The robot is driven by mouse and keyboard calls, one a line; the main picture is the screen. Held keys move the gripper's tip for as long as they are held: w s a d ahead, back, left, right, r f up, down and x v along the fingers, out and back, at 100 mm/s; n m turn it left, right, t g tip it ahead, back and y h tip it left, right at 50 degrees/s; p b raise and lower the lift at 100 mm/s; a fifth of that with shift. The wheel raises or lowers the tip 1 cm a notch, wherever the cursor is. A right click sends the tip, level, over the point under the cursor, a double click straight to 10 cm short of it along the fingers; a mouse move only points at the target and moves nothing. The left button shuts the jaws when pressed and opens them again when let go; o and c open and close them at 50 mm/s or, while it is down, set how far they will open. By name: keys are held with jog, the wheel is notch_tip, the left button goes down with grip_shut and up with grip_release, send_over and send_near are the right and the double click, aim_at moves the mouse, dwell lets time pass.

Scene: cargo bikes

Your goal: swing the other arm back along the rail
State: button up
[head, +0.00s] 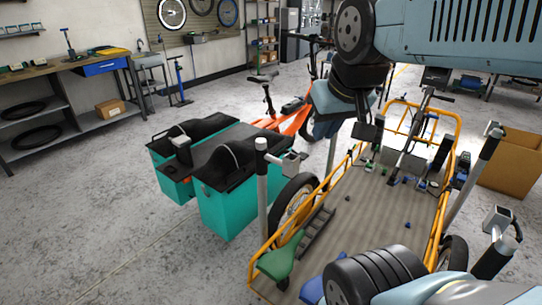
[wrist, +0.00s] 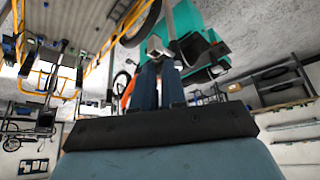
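The cargo bike's long bed is edged by an orange rail (head: 312,205). At its front left stands a grey post (head: 262,195) with a short metal clamp arm (head: 289,161) pointing right. On the right side are another post-and-clamp arm (head: 492,130) and a nearer one (head: 500,218). My gripper hangs over the far left part of the bed, above a grey upright (head: 331,155); its fingertips are hidden there. In the wrist view its two dark fingers (wrist: 160,64) are close together, and a silver clamp end (wrist: 155,45) shows beyond them. Whether they hold anything is unclear.
Teal boxes with black lids (head: 222,212) stand left of the bed. A cardboard box (head: 512,165) is at the right. A workbench (head: 65,70) stands far left, with open floor before it.

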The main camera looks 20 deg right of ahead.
jog(key=o, duration=0.6)
jog(key=w+n+g, duration=0.1)
jog(key=w, duration=0.5)
jog(key=shift+o, duration=0.3)
jog(key=w+f+n+g, duration=0.1)
jog(key=w+f+n, duration=0.1)
jog(key=w, duration=0.6)
jog(key=shift+h, duration=0.3)
jog(key=n+g+h, duration=0.1)
jog(key=n+g, duration=0.1)
jog(key=n, duration=0.2)
send_over(276, 159)
jog(key=s+a, duration=0.2)
notch_tip(276, 159, down, 12)
jog(key=f, duration=0.4)
jog(key=w+d+f, duration=0.1)
jog(key=f, duration=0.3)
jog(key=w+f, duration=0.1)
jog(key=f, duration=0.4)
jog(key=shift+d, duration=0.4)
grip_shut()
